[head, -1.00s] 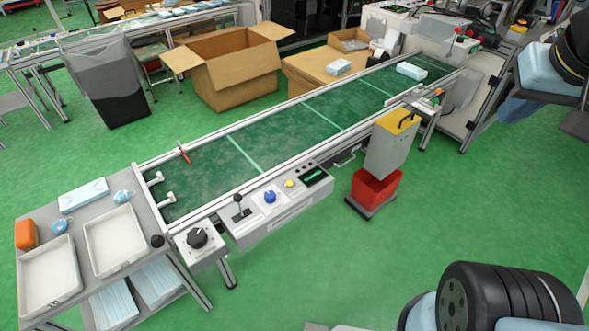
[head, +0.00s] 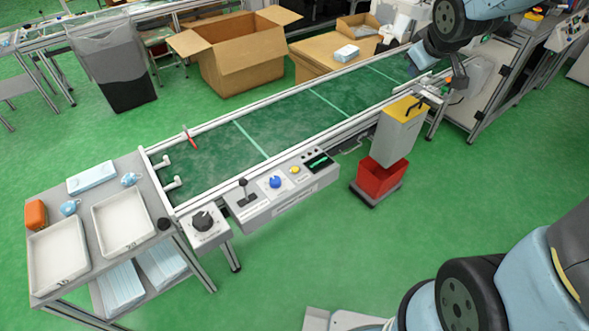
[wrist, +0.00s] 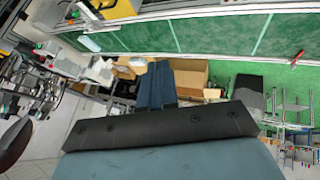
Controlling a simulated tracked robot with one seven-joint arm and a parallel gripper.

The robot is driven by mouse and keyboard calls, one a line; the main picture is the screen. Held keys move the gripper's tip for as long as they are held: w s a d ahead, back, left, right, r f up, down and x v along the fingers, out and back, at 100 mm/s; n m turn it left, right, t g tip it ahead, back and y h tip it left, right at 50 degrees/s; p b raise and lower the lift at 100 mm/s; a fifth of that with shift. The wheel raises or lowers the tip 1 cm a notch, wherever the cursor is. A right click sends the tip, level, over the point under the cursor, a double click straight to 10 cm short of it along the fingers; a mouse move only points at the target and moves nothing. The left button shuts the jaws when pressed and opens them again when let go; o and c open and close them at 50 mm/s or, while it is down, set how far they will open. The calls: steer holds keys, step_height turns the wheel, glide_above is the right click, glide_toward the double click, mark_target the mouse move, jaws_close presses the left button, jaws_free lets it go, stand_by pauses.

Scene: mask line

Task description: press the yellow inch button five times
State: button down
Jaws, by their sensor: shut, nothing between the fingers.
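The yellow button (head: 295,169) is on the grey control panel (head: 285,197) along the near side of the green conveyor in the head view. It lies between a blue knob (head: 274,182) and a small dark display with green marks (head: 319,161). My gripper shows in the wrist view as dark fingers (wrist: 157,72) held together, with nothing between them. My arm reaches over the far right end of the conveyor in the head view, well away from the button. I cannot make out the button in the wrist view.
The conveyor belt (head: 285,120) runs from the tray table (head: 150,190) to the back right. A black lever (head: 243,187) and a black dial (head: 203,222) are left of the button. A grey box (head: 398,133) and red bin (head: 381,177) stand right of the panel. Floor in front is clear.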

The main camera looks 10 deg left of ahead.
steer(key=w+a+f+n+y, duration=0.1)
steer(key=w+a+f+n, duration=0.2)
steer(key=w+a+f, duration=0.3)
steer(key=n+g+y, duration=0.3)
steer(key=n+y, duration=0.3)
steer(key=n, duration=0.3)
glide_above(297, 170)
step_height(297, 170, down, 25)
steer(key=shift+s+a+f, duration=0.1)
steer(key=shift+f, duration=4.4)
